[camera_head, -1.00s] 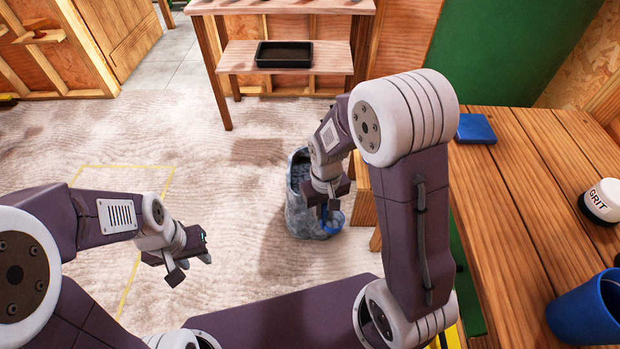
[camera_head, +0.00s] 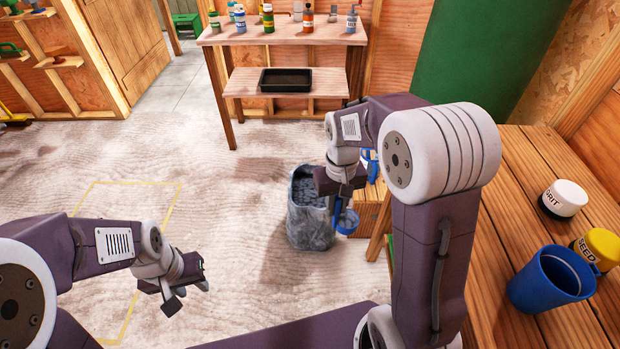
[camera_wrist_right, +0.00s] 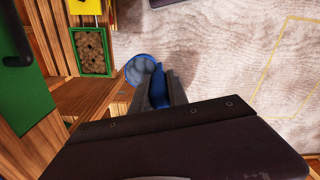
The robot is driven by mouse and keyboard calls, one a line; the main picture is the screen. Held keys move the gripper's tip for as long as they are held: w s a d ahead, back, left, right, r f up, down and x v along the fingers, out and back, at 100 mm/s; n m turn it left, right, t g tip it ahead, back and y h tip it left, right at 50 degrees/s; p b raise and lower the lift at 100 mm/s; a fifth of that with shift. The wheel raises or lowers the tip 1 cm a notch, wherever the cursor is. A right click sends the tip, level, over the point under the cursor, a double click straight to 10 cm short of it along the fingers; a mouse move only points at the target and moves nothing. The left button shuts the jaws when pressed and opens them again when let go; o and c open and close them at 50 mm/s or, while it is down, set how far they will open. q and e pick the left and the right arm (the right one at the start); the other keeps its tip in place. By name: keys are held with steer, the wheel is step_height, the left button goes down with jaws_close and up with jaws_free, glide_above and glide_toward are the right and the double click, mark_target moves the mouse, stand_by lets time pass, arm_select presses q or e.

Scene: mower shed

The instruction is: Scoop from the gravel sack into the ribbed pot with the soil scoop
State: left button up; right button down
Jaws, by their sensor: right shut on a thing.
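The gravel sack (camera_head: 312,228) is a grey, open-topped bag on the floor, with dark grey lumps inside. My right gripper (camera_head: 341,194) is shut on the blue soil scoop (camera_head: 347,221), just right of the sack's rim. The scoop's round bowl (camera_wrist_right: 141,70) also shows beyond the jaws (camera_wrist_right: 165,92) in the right wrist view. Its inside looks greyish; I cannot tell surely how much gravel it holds. My left gripper (camera_head: 187,290) is open and empty over the floor at the left. I cannot make out the ribbed pot in either view.
A wooden bench (camera_head: 520,180) at the right holds a blue cup (camera_head: 550,281), a yellow-lidded seed jar (camera_head: 595,250) and a white-lidded grit jar (camera_head: 563,199). A back table (camera_head: 290,35) carries bottles, with a black tray (camera_head: 286,80) on its shelf. The left floor is clear.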

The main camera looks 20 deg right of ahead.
stand_by(0.4)
step_height(320, 180, up, 10)
steer(key=s+p, duration=0.1)
steer(key=p, duration=1.7)
steer(key=shift+s+r, duration=0.2)
steer(key=shift+s, duration=0.15)
